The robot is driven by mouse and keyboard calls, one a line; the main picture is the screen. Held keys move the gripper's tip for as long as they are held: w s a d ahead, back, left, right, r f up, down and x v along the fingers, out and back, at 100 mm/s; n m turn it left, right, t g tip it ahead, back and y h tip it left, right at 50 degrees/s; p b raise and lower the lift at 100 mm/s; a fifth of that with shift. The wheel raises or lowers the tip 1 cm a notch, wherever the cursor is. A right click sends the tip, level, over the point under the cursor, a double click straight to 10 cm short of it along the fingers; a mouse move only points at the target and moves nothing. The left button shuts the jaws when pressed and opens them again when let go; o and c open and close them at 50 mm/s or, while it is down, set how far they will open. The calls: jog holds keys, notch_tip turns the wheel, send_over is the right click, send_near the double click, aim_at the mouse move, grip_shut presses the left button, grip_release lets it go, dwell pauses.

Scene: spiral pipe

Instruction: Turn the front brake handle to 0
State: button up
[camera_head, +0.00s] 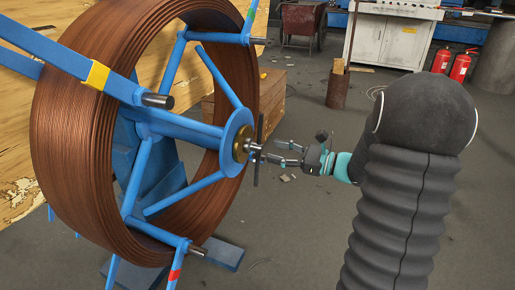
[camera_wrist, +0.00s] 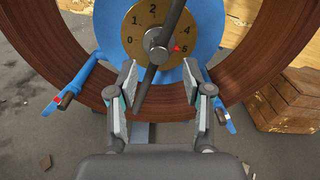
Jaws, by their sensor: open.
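The front brake handle (camera_wrist: 146,85) is a dark bar across a silver hub (camera_wrist: 156,45) on a brass dial (camera_wrist: 131,57). It is tilted, its upper end leaning right. A red pointer (camera_wrist: 178,48) at the hub points right, near the 4 and 5; the 0 is at the dial's left. In the head view the handle (camera_head: 256,170) stands nearly upright in front of the dial (camera_head: 240,146). My gripper (camera_wrist: 160,82) is open, and the handle's lower part shows between its fingers in the wrist view. It also shows in the head view (camera_head: 281,153), just right of the handle. I cannot tell whether they touch.
The dial sits on a blue spoked reel (camera_head: 185,128) wound with copper-brown pipe (camera_head: 75,130). Blue spokes with rod ends surround the hub. A wooden crate (camera_wrist: 289,103) stands at right in the wrist view. Fire extinguishers (camera_head: 460,67) stand at the back. The floor behind my gripper is mostly open.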

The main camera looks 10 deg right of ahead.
aim_at(262, 151)
jog(key=shift+x, duration=2.6)
